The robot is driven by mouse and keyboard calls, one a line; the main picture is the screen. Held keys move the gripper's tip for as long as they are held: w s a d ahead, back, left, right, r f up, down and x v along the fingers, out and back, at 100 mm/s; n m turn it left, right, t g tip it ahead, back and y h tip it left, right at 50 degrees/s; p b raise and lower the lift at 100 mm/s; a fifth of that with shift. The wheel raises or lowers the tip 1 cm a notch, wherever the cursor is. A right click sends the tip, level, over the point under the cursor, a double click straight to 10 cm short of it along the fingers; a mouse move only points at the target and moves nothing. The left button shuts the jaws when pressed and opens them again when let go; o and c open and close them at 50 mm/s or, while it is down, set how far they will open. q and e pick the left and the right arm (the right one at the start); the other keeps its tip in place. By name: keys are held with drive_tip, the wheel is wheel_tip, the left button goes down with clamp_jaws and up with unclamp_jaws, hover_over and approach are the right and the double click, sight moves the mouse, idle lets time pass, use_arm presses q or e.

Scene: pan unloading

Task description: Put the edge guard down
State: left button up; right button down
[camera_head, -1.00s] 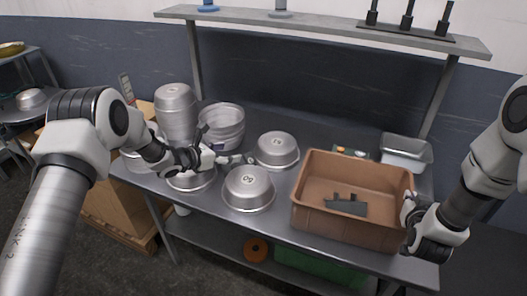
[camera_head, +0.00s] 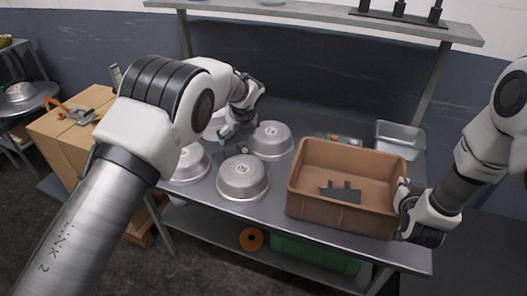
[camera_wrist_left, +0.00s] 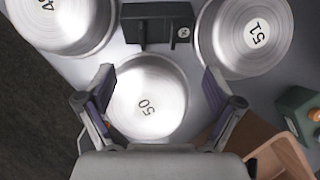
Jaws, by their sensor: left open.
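A dark block with a small round label (camera_wrist_left: 157,25) lies among the upturned pans in the left wrist view; it may be the edge guard. A similar dark piece with two upright tabs (camera_head: 340,192) lies inside the brown bin (camera_head: 300,205). My left gripper (camera_head: 236,140) is over the pans at the table's left; the wrist view shows its fingers (camera_wrist_left: 155,95) spread above pan 50 (camera_wrist_left: 148,97), with nothing held. My right gripper (camera_head: 405,205) is at the bin's right wall; its fingertips are too hidden to tell their state.
A metal tray (camera_head: 400,138) stands behind the bin. A raised shelf (camera_head: 300,18) spans the table's back.

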sight(235, 154)
use_arm(q)
drive_tip(key=shift+s+d+r+n, duration=0.1)
drive_tip(key=shift+s+d+n, duration=0.2)
drive_tip(key=shift+s+d, duration=0.3)
drive_tip(key=shift+d+f+g, duration=0.1)
drive_tip(key=shift+f+g, duration=0.2)
drive_tip(key=shift+f, duration=0.1)
drive_tip(key=x, duration=0.7)
drive_tip(key=a+x, duration=0.1)
drive_tip(key=x, duration=0.3)
drive_tip(key=shift+w+r, duration=0.1)
drive_tip(key=shift+w, duration=0.35)
drive_tip(key=shift+r, duration=0.1)
drive_tip(key=c, duration=1.4)
wheel_tip(235, 154, up, 10)
drive_tip(key=shift+s+r, duration=0.1)
